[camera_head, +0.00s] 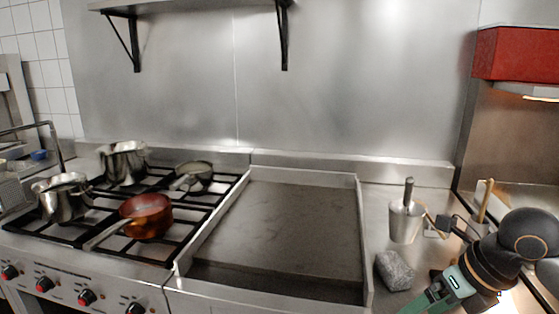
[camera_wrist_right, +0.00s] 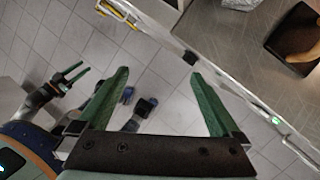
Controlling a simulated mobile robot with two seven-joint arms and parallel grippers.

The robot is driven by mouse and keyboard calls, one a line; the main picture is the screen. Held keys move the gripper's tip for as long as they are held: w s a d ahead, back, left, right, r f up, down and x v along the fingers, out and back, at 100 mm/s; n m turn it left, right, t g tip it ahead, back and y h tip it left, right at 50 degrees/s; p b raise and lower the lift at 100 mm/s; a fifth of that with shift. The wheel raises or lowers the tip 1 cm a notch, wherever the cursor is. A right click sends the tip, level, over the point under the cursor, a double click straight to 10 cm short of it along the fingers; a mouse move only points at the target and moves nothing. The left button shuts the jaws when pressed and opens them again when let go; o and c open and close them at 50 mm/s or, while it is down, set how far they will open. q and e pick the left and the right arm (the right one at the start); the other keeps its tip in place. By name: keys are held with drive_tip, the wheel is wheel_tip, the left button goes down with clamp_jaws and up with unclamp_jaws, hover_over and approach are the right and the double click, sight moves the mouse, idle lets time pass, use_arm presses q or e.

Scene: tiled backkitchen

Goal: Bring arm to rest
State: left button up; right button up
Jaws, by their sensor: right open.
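My right arm (camera_head: 490,265) comes in at the lower right of the head view, beside the counter. My right gripper (camera_wrist_right: 158,80) shows in the right wrist view with its two green fingers spread wide and nothing between them. It points down over the tiled floor, beside a counter edge. My left gripper (camera_wrist_right: 76,75) shows small at the left of the right wrist view. Its two green fingers are apart, and no object shows between them. The left arm is not in the head view.
A stove holds a copper pan (camera_head: 147,215) and several steel pots (camera_head: 123,162). A flat griddle (camera_head: 285,225) lies right of it. A metal cup (camera_head: 405,220) with a utensil and a grey stone-like block (camera_head: 395,270) stand near my right arm. Floor (camera_wrist_right: 175,100) below is tiled.

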drive_tip(key=s+a+r+m+t+y+p, duration=0.1)
drive_tip(key=a+r+m+y, duration=0.15)
drive_tip(key=a+y, duration=0.6)
drive_tip(key=s+a+r+m+y+p, duration=0.15)
drive_tip(key=a+m+y, duration=0.25)
drive_tip(key=a+y, duration=0.5)
drive_tip(key=w+d+f+m+t+h+p, duration=0.15)
drive_tip(key=d+f+m+t+h, duration=0.4)
drive_tip(key=m, duration=0.55)
drive_tip(key=w+d+f+m+t+h+p, duration=0.1)
drive_tip(key=w+d+f+m+t+h, duration=0.15)
drive_tip(key=f+m+t+h, duration=0.7)
use_arm(q)
wheel_tip(320, 180, up, 6)
drive_tip(key=shift+w+a+p, duration=0.35)
drive_tip(key=shift+w, duration=0.1)
use_arm(e)
drive_tip(key=s+d+f+m+g+h, duration=0.2)
drive_tip(key=s+f+m+g, duration=0.7)
drive_tip(key=s+f, duration=0.5)
wheel_tip(320, 180, down, 4)
drive_tip(key=shift+r+m+g+h, duration=0.1)
drive_tip(key=shift+m+g+h, duration=0.25)
drive_tip(key=shift+h, duration=0.5)
